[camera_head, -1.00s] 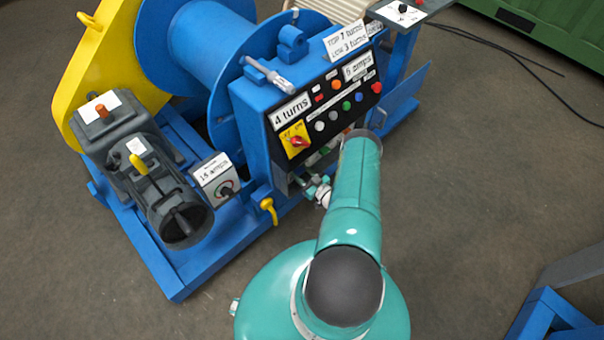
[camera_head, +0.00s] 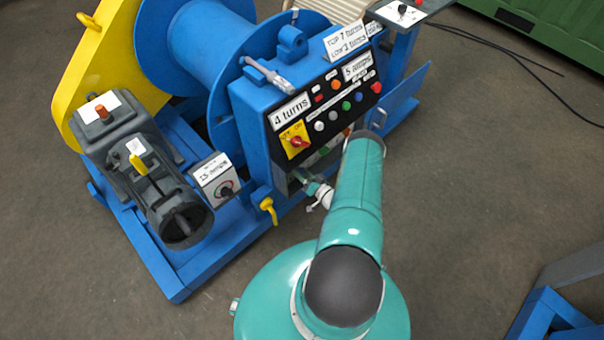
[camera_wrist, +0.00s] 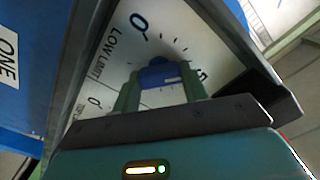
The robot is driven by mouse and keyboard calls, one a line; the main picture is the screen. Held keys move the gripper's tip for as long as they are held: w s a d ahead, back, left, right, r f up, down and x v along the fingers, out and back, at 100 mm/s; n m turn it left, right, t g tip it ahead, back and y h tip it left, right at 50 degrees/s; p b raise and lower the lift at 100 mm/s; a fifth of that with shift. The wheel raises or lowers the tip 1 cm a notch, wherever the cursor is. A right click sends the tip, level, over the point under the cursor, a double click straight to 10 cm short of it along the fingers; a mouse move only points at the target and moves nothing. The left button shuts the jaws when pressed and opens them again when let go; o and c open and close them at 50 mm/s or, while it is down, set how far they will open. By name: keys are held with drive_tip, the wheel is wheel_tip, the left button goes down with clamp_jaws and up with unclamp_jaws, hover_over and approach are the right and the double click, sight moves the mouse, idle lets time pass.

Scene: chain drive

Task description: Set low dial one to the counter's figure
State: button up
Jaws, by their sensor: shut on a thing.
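In the wrist view, a blue knob (camera_wrist: 157,73) stands on a white dial plate (camera_wrist: 110,72) that reads "LOW LIMIT". A 0, tick marks and a partly covered figure like a 5 lie around it. A short pale line shows on the knob's face. My gripper (camera_wrist: 160,84) has its two green fingers on either side of the knob, shut on it. A label "ONE" (camera_wrist: 7,57) is on the blue panel at left. In the head view, my gripper (camera_head: 318,195) is at the lower front of the blue cabinet (camera_head: 255,135), and the dial is hidden there.
Cabinet signs read "4 turns" (camera_head: 290,110), "TOP 7 turns, LOW 3 turns" (camera_head: 346,41) and "5 amps" (camera_head: 358,66). A red-and-yellow switch (camera_head: 297,141) and coloured buttons sit above my gripper.

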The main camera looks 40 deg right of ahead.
idle(0.4)
drive_tip(key=o, duration=1)
drive_tip(key=s, duration=1.3)
drive_tip(key=shift+s+d, duration=0.2)
drive_tip(key=shift+s, duration=0.2)
